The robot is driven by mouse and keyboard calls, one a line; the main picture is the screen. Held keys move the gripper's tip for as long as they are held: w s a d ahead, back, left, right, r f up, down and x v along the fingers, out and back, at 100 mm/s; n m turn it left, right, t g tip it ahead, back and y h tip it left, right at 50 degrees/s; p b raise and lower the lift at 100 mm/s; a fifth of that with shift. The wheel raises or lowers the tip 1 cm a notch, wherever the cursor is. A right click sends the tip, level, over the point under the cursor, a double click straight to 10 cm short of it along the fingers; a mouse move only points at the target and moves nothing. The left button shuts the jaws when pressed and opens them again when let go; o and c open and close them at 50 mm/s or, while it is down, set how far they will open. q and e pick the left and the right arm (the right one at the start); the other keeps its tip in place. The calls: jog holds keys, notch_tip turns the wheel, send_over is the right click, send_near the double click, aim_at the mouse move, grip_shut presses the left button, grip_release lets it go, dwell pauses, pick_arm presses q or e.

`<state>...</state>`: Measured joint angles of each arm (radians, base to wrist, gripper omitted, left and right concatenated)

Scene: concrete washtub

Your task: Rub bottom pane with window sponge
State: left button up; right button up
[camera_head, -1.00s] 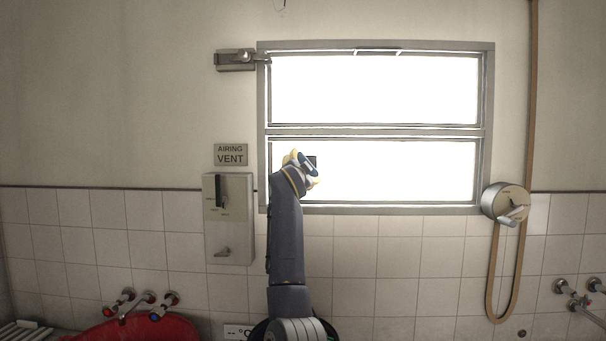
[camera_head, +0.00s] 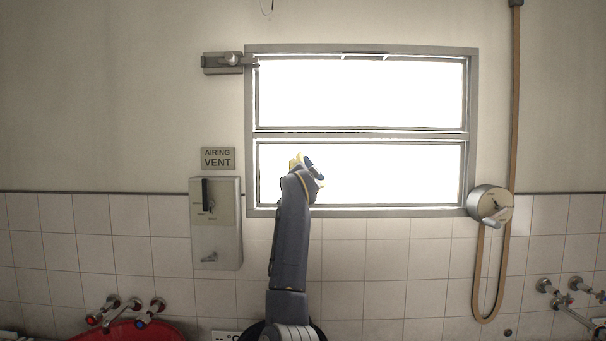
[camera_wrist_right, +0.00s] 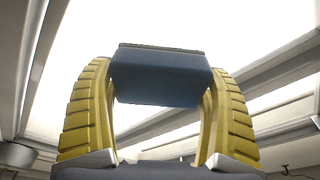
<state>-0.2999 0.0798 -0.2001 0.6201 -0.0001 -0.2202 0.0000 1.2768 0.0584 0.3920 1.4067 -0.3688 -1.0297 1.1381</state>
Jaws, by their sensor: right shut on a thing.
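The window's bottom pane (camera_head: 400,172) is a bright white panel below the middle bar. My right gripper (camera_wrist_right: 160,80) has yellow ribbed fingers and is shut on the window sponge (camera_wrist_right: 160,78), a dark blue block with a darker strip along its top edge. In the head view my right gripper (camera_head: 308,165) is in front of the left part of the bottom pane, mostly hidden by its own wrist. The sponge lies toward the bright glass; I cannot tell whether it touches. My left gripper is not in view.
The grey window frame (camera_head: 360,211) surrounds both panes, with the top pane (camera_head: 360,93) above. A wall box with a lever (camera_head: 215,223) is left of the window, and a crank box (camera_head: 490,205) is at its lower right. A red basin (camera_head: 130,331) and taps are below.

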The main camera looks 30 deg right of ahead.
aim_at(322, 170)
jog(key=shift+s+d, duration=0.3)
jog(key=shift+d, duration=0.15)
jog(key=shift+s+d, duration=0.95)
jog(key=shift+d, duration=0.4)
jog(key=shift+s+d, duration=1)
jog(key=shift+d, duration=0.4)
jog(key=shift+s+d, duration=0.95)
jog(key=shift+d, duration=0.4)
jog(key=shift+w+a, duration=0.1)
jog(key=shift+w+a, duration=0.6)
jog(key=shift+a, duration=0.3)
jog(key=shift+w+a, duration=0.6)
jog(key=shift+a, duration=0.35)
jog(key=shift+w+a, duration=0.6)
jog(key=shift+a, duration=0.3)
jog(key=w+a, duration=0.6)
jog(key=a, duration=0.2)
jog(key=shift+a+f, duration=0.1)
jog(key=shift+a, duration=0.05)
